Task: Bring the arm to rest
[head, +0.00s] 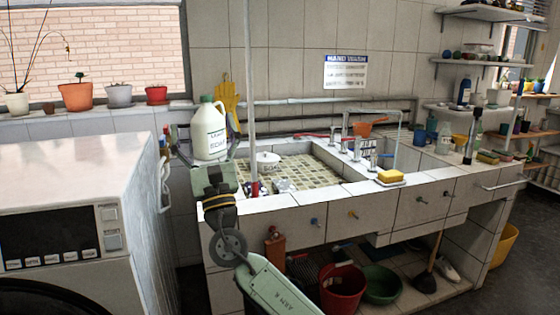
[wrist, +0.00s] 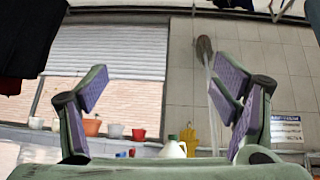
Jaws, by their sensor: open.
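My gripper (wrist: 162,88) shows in the wrist view with its two purple-padded fingers spread wide. Nothing is between them. It faces the window and the tiled wall. In the head view, my arm (head: 272,284) rises from the bottom centre to the front left corner of the sink counter. I cannot tell if my arm touches the counter.
A white washing machine (head: 75,205) stands close on the left. The tiled sink counter (head: 350,187) holds a yellow sponge (head: 390,176) and taps. Below are a red bucket (head: 342,290) and a green basin (head: 381,283). Potted plants line the window sill. Floor is clear at lower right.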

